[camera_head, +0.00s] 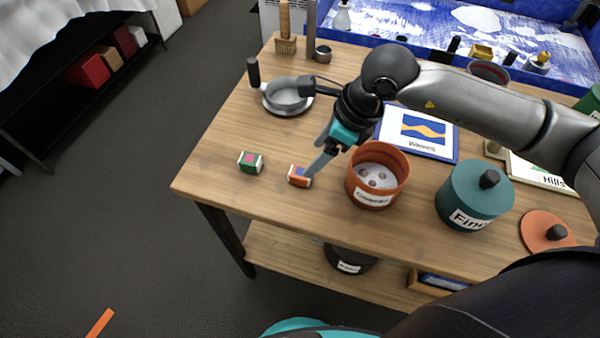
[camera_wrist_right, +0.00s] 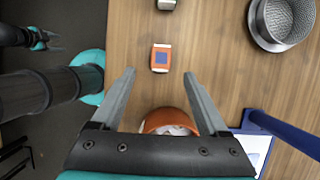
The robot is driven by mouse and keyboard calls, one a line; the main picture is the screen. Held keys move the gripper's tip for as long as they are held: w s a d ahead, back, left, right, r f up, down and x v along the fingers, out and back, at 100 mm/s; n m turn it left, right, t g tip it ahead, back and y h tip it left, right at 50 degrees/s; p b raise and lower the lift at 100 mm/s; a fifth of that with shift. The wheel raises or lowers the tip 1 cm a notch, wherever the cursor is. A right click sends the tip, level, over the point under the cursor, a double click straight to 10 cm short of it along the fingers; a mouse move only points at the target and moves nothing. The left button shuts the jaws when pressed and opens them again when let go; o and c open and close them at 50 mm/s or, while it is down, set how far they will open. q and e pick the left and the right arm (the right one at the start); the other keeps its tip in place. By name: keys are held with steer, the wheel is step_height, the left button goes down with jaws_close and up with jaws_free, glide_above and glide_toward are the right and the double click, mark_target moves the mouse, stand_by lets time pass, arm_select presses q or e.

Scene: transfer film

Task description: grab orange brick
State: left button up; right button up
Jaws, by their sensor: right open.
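The orange brick (camera_head: 300,175) is a small block with a blue-purple patch on top, lying on the wooden table near its front left edge. It also shows in the right wrist view (camera_wrist_right: 161,57), just beyond the fingertips and roughly midway between their lines. My right gripper (camera_head: 318,165) is open and empty, pointing down over the table beside the brick; its two fingers (camera_wrist_right: 158,75) are spread apart in the wrist view. What seems to be my left gripper (camera_wrist_right: 47,40) shows small at the left of the wrist view; its jaws are unclear.
A green brick (camera_head: 251,162) lies left of the orange one. An open orange pot (camera_head: 377,188) stands close on the right, with a lidded teal pot (camera_head: 474,200) beyond. A grey strainer pan (camera_head: 288,95) and blue-framed picture (camera_head: 420,133) are behind. Bare wood surrounds the brick.

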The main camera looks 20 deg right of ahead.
mark_target(301, 172)
steer(key=shift+x, duration=3.95)
steer(key=shift+w, duration=0.1)
jaws_close()
